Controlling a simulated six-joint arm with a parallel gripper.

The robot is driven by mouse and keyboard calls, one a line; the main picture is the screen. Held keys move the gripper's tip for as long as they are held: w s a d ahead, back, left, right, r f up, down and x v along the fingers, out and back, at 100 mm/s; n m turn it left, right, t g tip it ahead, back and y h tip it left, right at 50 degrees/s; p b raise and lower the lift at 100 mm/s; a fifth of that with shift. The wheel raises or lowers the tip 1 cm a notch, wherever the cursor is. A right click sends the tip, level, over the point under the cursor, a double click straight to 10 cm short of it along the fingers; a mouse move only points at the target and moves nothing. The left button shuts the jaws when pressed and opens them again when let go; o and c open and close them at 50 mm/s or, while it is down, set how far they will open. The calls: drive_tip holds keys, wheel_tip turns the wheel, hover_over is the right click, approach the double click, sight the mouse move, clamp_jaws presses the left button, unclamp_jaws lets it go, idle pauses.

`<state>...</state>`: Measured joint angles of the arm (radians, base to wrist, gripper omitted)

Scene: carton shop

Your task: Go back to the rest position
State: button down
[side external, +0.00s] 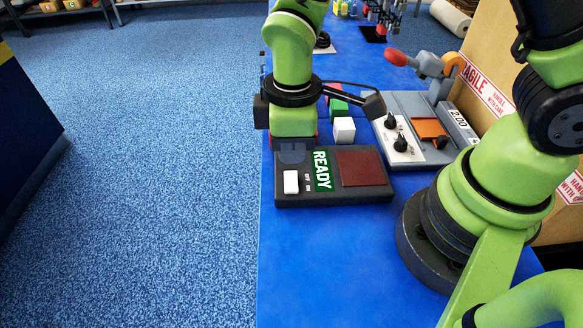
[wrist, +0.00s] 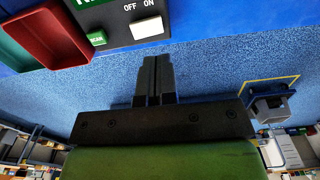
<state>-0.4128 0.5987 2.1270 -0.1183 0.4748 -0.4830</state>
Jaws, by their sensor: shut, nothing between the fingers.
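My gripper (side external: 293,150) hangs down at the back left of a dark control panel (side external: 382,190); its lower end is mostly hidden in the side view. In the wrist view my gripper (wrist: 156,60) shows two dark fingers together, with nothing between them. The panel has a white rocker switch (side external: 291,182), a green READY sign (side external: 322,171) and a brown-red pad (side external: 360,168). The switch (wrist: 148,28) also shows in the wrist view, just above the fingertips, beside OFF and ON labels. I cannot tell whether the fingers touch the panel.
A white cube (side external: 344,130) and a green block (side external: 338,108) stand behind the panel. A grey fixture with knobs (side external: 398,140) and a red-handled lever (side external: 396,57) are to the right. A large carton (side external: 490,60) stands behind it. The blue table front (side external: 320,270) is clear.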

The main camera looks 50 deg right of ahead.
drive_tip(key=s+d+r+m+t+y, duration=0.1)
drive_tip(key=d+r+m+t, duration=0.15)
drive_tip(key=r, duration=0.35)
drive_tip(key=s+d+r+m+t, duration=0.1)
drive_tip(key=d+r+m, duration=0.1)
drive_tip(key=r+m, duration=0.35)
drive_tip(key=s+d+r+m+t+y, duration=0.1)
drive_tip(key=s+d+r+m+t, duration=0.2)
drive_tip(key=s+r+m, duration=0.2)
drive_tip(key=s+r, duration=0.3)
drive_tip(key=shift+s+d+r+t, duration=0.25)
drive_tip(key=shift+d+r+t, duration=0.1)
drive_tip(key=shift+r, duration=0.05)
